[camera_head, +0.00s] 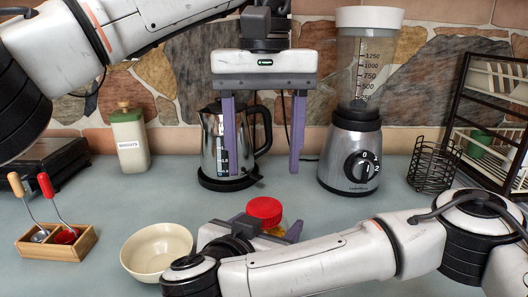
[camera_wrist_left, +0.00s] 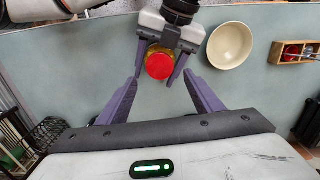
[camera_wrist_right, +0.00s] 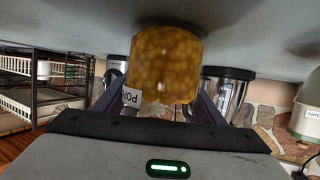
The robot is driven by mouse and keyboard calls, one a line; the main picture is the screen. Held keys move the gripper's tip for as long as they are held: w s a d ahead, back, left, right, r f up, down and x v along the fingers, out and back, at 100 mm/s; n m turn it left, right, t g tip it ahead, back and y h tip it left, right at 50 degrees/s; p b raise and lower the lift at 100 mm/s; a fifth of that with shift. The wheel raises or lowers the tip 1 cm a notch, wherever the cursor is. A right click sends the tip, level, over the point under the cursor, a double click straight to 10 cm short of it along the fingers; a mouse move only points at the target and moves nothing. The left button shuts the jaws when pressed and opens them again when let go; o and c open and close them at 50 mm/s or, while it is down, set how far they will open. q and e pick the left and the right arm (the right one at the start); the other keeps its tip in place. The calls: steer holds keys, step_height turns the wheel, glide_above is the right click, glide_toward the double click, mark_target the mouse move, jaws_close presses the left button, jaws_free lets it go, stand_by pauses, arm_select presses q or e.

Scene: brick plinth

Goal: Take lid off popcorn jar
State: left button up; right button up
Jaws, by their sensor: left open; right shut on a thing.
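The popcorn jar (camera_wrist_right: 165,65) is clear, full of yellow-orange kernels, with a partly visible label. Its round red lid (camera_head: 264,209) is on top and also shows in the left wrist view (camera_wrist_left: 159,65). My right gripper (camera_wrist_right: 160,100) is shut around the jar's sides; in the head view the right gripper and arm hide most of the jar. My left gripper (camera_head: 263,168) is open and empty, its purple fingers pointing down above and behind the lid. In the left wrist view the lid lies between and beyond the left fingertips, apart from them.
A wire basket (camera_head: 432,168) and rack stand at right.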

mark_target(264, 207)
arm_select(q)
steer(key=shift+f+m, duration=0.25)
steer(key=shift+m, duration=0.05)
steer(key=shift+f, duration=3.55)
steer(key=c, duration=1.1)
steer(key=n, duration=0.6)
steer(key=shift+n, duration=0.4)
